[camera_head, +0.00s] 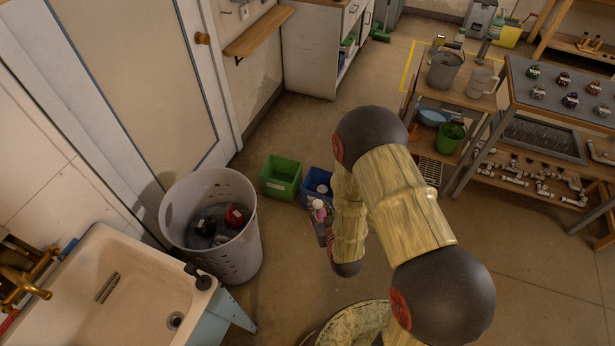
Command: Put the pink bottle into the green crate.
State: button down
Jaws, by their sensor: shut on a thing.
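The pink bottle (319,209) shows only in part, upright or nearly so, with a pale cap on top. My gripper (322,226) is shut on it; my own arm hides much of the fingers and the lower bottle. The green crate (281,188) stands on the floor to the left of and beyond the bottle, open at the top. I see no object inside the part of it that shows. The bottle is outside the green crate, in front of the blue crate in this view.
A blue crate (310,198) with something pale in it stands right of the green crate, partly hidden. A grey laundry basket (245,250) and a sink (110,285) are at the left. A shelf cart (470,98) and workbench (560,105) are at the right. Open floor lies between.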

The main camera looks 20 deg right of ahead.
aim_at(282, 179)
jog(key=i+l+z, duration=0.25)
jog(key=i, duration=0.7)
jog(key=i+l+z, duration=0.2)
jog(key=i, duration=0.75)
